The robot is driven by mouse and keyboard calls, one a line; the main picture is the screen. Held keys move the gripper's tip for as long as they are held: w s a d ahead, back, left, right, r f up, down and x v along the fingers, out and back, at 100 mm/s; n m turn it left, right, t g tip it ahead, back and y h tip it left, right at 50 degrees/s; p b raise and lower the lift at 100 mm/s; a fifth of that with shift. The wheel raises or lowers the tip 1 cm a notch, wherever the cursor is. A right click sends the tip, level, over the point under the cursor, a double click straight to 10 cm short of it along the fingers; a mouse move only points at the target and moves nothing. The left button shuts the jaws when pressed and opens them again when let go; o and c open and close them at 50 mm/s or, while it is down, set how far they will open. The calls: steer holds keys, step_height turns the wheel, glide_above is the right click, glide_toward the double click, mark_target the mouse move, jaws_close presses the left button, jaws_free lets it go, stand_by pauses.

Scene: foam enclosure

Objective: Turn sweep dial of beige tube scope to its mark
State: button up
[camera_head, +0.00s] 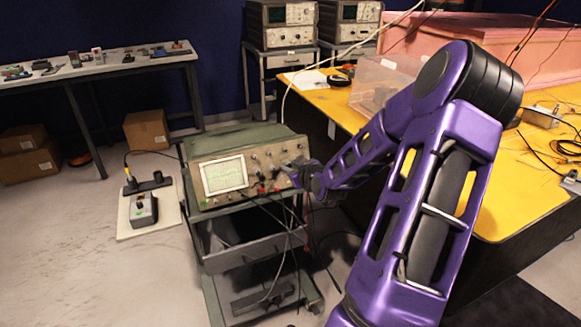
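The beige tube scope (237,172) sits on top of a dark wheeled cart, its front panel facing me. Its lit screen (225,174) is on the left of the panel and several small knobs are on the right. I cannot tell which knob is the sweep dial, and its mark is too small to see. My gripper (291,170) is at the right part of the panel, close to the knobs. My purple arm reaches in from the lower right. The fingertips are small and dark, so I cannot tell whether they are open, shut or touching a knob.
The cart (254,256) has lower shelves and hanging cables. A yellow-topped bench (500,204) stands close on the right, with a clear bin (374,84) on it. A power strip and small box (144,209) lie on a floor board at left. The left floor is mostly clear.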

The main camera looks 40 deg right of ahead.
jaws_close()
steer(key=shift+r+m+p, duration=0.1)
steer(key=shift+m+p, duration=0.85)
steer(key=shift+m, duration=0.15)
steer(key=shift+m+p, duration=0.95)
steer(key=shift+m, duration=0.75)
steer(key=o, duration=0.6)
jaws_free()
